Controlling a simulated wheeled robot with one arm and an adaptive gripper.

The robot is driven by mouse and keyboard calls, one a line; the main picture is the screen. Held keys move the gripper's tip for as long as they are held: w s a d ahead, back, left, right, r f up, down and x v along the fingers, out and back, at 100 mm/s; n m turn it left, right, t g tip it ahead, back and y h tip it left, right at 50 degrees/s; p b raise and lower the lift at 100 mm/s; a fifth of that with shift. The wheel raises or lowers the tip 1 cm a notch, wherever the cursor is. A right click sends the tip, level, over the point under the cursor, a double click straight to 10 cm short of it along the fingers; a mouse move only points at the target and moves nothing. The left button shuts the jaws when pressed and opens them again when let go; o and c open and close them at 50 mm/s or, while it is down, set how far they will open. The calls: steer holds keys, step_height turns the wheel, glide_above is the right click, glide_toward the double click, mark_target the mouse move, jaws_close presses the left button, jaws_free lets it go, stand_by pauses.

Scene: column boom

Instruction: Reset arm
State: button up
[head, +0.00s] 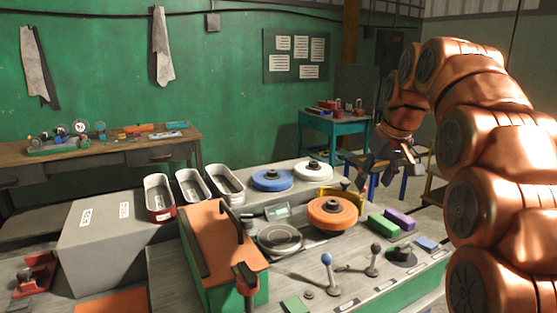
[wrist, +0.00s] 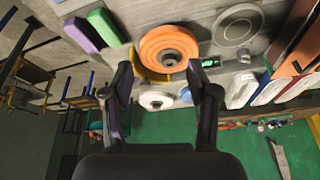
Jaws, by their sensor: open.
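My copper-coloured arm rises on the right of the head view and bends over, with my gripper (head: 385,165) hanging above and beyond the right side of the workbench. In the wrist view my gripper (wrist: 160,70) shows two dark fingers spread apart, with nothing between them held. Beyond the fingertips, an orange disc (wrist: 168,38) with a dark hub shows on the bench. It is also in the head view (head: 320,212). The gripper appears clear of the bench; its exact height is hard to tell.
The bench carries a blue disc (head: 272,174), a white disc (head: 313,165), a green block (head: 383,226), a purple block (head: 400,217) and two upright levers, one blue-topped (head: 327,259). Several trays (head: 160,192) stand left. A teal table (head: 335,126) stands behind; the wrist view is upside down.

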steer(key=s+a+f+m+g+p, duration=0.1)
steer(key=s+f+g, duration=0.1)
steer(key=s+f, duration=0.5)
steer(key=s+a+f+g, duration=0.1)
steer(key=s+f, duration=0.6)
steer(key=s, duration=1.3)
steer(key=s+a+f+m+g+h+p, duration=0.1)
steer(key=s+f+g, duration=0.1)
steer(key=s+f, duration=0.5)
steer(key=s, duration=0.6)
steer(key=shift+s+a+f+m+g+p, duration=0.2)
steer(key=shift+s+f+m+g+p, duration=0.1)
steer(key=shift+f, duration=0.1)
